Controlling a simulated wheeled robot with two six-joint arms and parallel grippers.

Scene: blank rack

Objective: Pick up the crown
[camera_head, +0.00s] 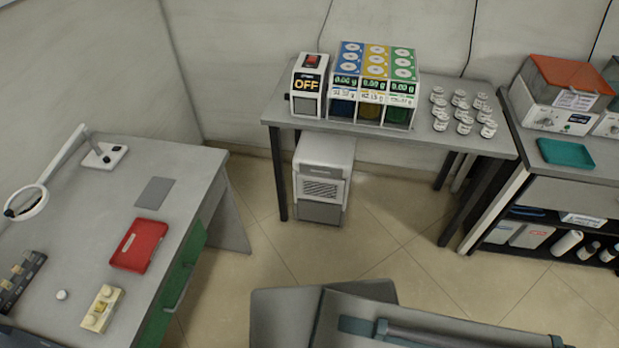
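No crown can be made out for certain. On the left table (191,188), a small round white piece (62,295) lies near the front left. Just right of it is a cream block (102,308) with a small yellowish part on top. Either could be or hold the crown; they are too small to tell. Neither my left nor my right gripper is in view.
The left table also holds a dark rack (20,282), red tray (138,246), grey plate (155,193) and ring magnifier (27,203). The back table has an OFF box (307,85), coloured dispensers (374,84) and several jars (464,112).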

